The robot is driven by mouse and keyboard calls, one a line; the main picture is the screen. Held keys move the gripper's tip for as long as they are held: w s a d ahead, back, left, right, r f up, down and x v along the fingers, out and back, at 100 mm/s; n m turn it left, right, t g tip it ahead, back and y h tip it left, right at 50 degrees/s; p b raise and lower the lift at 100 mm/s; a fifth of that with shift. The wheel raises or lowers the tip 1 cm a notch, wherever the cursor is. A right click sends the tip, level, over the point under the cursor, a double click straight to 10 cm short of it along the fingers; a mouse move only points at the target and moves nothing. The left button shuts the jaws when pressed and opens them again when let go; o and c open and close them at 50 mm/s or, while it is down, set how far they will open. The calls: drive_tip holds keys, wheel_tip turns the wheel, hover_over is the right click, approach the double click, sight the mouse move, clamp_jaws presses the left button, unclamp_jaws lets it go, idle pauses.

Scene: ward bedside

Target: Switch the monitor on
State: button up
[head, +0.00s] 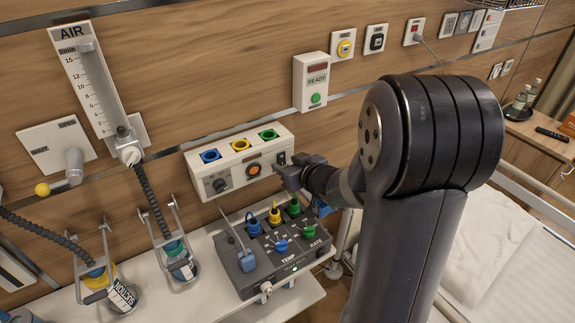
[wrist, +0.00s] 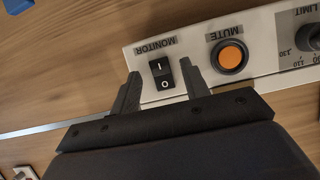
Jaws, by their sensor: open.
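The white wall panel (head: 235,162) carries a black rocker switch marked I and O, labelled MONITOR. The switch (wrist: 161,73) is at the middle of the wrist view and shows small at the panel's right end in the head view (head: 281,158). I cannot tell which side of it is pressed. My gripper (wrist: 161,69) is open and empty, with one finger on each side of the switch in the wrist view. In the head view my gripper (head: 291,173) is at the panel's right end. Whether it touches the panel is unclear.
An orange MUTE button (wrist: 230,56) sits beside the switch, and a LIMIT knob (wrist: 307,38) lies beyond it. A grey box (head: 262,262) with knobs and coloured plugs stands on the shelf below. A READY unit (head: 311,80) hangs above. A bed (head: 490,235) is at right.

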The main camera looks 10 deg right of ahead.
drive_tip(key=shift+w+a, duration=0.1)
drive_tip(key=shift+w, duration=0.05)
drive_tip(key=shift+c, duration=0.5)
clamp_jaws()
drive_tip(key=f+b, duration=0.1)
drive_tip(key=b, duration=0.2)
drive_tip(key=shift+t, duration=0.4)
drive_tip(key=shift+f+t+b, duration=0.1)
drive_tip(key=shift+t+b, duration=0.2)
drive_tip(key=shift+b, duration=0.8)
drive_tip(key=shift+t+y+b, duration=0.3)
drive_tip(key=shift+t+b, duration=0.1)
drive_tip(key=shift+b, duration=0.65)
drive_tip(key=shift+t+b, duration=0.3)
drive_tip(key=shift+b, duration=0.5)
